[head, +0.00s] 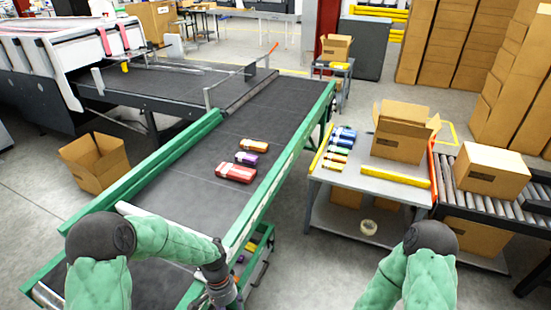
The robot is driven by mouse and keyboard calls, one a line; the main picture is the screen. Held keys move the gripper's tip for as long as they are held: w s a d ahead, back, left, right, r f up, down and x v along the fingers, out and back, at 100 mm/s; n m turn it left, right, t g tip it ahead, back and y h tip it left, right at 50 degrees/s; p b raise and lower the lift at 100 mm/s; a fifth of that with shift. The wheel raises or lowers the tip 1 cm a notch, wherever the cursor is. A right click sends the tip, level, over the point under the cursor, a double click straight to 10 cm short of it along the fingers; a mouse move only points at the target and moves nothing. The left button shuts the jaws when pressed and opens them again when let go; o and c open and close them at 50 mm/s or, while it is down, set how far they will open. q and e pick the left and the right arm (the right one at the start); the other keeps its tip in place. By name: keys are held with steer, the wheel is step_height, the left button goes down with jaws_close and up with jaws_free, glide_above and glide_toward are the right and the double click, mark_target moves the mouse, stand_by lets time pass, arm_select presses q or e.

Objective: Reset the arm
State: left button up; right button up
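My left arm (172,246), in a green sleeve, comes in from the lower left and bends across the near end of the conveyor. Its dark wrist (217,272) points down at the bottom edge, and the gripper fingers are cut off below the frame. My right arm (425,275) is at the lower right, with its dark elbow (430,237) up and its forearm running down out of the picture. The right gripper is not in view, so I cannot see whether either gripper holds anything.
A dark conveyor belt (215,145) with green side rails carries orange (254,146), purple (246,158) and red (235,172) packs. At right, a grey table (365,182) holds an open carton (401,136) and several blue and yellow packs. A roller conveyor (490,205) stands beyond it.

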arm_select(q)
steer(key=s+d+f+n+t+h+b, duration=0.2)
steer(key=s+f+n, duration=0.5)
steer(key=s+f, duration=0.4)
step_height(320, 180, down, 5)
steer(key=d+t+b, duration=0.1)
steer(key=d, duration=0.1)
steer(key=shift+s+d+t+h+b, duration=0.3)
steer(key=shift+s+b, duration=0.05)
steer(key=shift+r, duration=0.15)
stand_by(0.9)
